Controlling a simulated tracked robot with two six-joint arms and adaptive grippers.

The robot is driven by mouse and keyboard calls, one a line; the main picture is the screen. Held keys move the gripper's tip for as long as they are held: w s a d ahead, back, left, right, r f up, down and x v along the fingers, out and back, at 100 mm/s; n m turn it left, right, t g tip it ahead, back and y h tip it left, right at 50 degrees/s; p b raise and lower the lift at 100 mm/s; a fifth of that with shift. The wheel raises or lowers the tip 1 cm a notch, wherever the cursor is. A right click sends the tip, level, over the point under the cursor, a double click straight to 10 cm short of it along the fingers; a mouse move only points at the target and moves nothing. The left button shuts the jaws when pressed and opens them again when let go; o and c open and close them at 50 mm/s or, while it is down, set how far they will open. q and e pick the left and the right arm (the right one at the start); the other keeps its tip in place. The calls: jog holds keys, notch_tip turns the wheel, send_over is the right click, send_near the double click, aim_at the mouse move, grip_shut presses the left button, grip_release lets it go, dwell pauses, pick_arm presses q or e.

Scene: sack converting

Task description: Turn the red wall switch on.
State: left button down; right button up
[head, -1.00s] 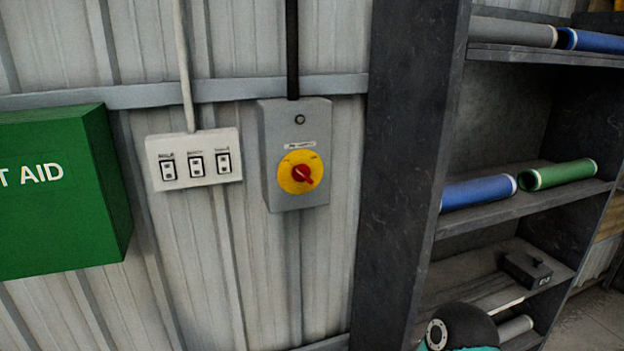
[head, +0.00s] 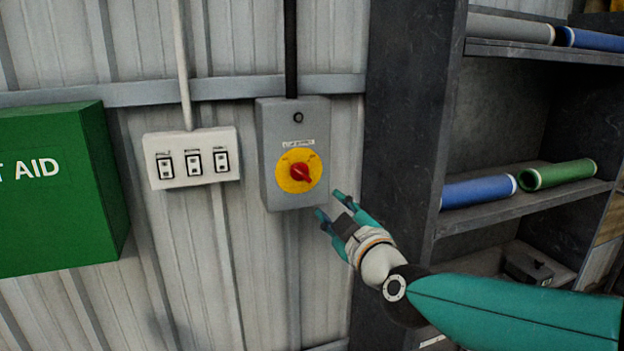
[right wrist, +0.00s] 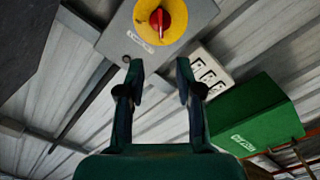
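The red wall switch (head: 301,174) is a red rotary knob on a yellow disc, on the front of a grey box (head: 272,140) fixed to the corrugated wall. Its pointer slants down to the right in the head view. My right gripper (head: 328,204) is open and empty, just below and right of the box, apart from the knob. In the right wrist view the knob (right wrist: 160,20) is at the top, beyond the two spread fingers (right wrist: 158,75). My left gripper is not in view.
A white panel with several small switches (head: 193,158) is left of the box. A green first aid box (head: 60,200) juts out further left. A dark shelf unit (head: 408,120) with rolls stands close on the right.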

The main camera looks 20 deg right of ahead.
aim_at(303, 176)
jog(key=w+p, duration=0.1)
jog(key=w, duration=0.4)
jog(key=w+p, duration=0.1)
jog(key=w, duration=0.5)
jog(key=w+p, duration=0.2)
jog(key=w, duration=0.3)
jog(key=shift+w+a+f, duration=0.1)
jog(key=shift+w+a, duration=0.15)
jog(key=shift+a, duration=0.05)
jog(key=shift+c, duration=0.3)
grip_shut()
